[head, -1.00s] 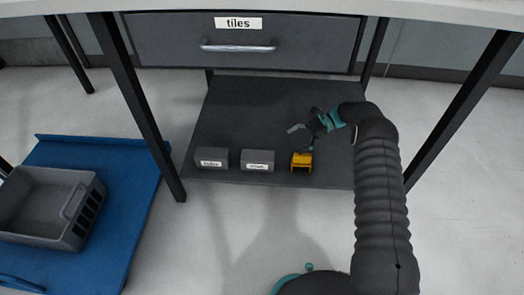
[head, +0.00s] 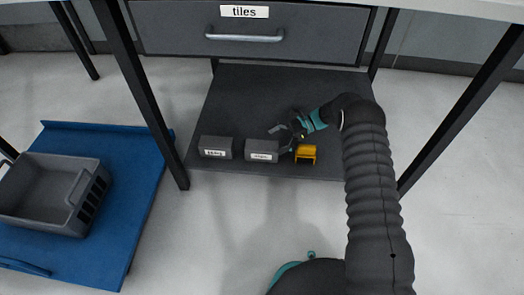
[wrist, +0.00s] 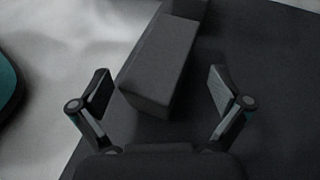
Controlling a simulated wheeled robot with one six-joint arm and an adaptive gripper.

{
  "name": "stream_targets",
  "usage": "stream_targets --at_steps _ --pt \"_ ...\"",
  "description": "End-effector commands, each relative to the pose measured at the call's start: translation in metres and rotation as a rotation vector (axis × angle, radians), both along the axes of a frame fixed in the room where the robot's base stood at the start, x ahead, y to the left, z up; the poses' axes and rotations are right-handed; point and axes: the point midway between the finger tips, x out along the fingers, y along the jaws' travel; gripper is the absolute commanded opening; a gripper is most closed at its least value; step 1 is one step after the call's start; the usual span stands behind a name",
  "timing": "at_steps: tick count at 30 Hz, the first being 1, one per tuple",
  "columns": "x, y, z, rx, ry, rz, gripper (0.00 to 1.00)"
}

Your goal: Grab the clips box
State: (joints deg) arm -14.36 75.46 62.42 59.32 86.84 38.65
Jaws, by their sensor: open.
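Two small dark grey boxes with white labels sit on the low shelf: a left box (head: 216,147) and a middle box (head: 262,152). The labels are too blurred to read surely, so I cannot confirm which is the clips box. My gripper (head: 284,139) is at the right end of the middle box. In the wrist view, my gripper (wrist: 158,94) is open, with one finger on each side of the near end of a grey box (wrist: 160,70). Gaps show between box and fingers. Another dark box (wrist: 188,7) shows beyond it.
A yellow object (head: 306,153) stands just right of my gripper. The dark shelf (head: 250,90) lies under a drawer marked "tiles" (head: 245,38), between black table legs (head: 143,95). A grey crate (head: 40,200) stands on a blue platform (head: 125,200) at the left.

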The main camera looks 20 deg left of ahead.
Motion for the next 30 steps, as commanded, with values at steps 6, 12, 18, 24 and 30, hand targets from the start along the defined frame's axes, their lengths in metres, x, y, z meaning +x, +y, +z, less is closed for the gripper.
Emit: stream_targets --at_steps 6,12,18,24,30 --pt "-0.017 0.024 -0.009 0.0 0.001 0.002 1.0" --pt "-0.02 0.027 -0.011 0.001 -0.001 0.0 1.0" --pt "-0.019 0.027 -0.011 0.001 -0.001 0.0 0.68" --pt "-0.02 0.027 -0.012 -0.001 -0.001 0.0 0.24" --pt "-0.02 0.027 -0.012 -0.002 0.0 0.001 0.24"
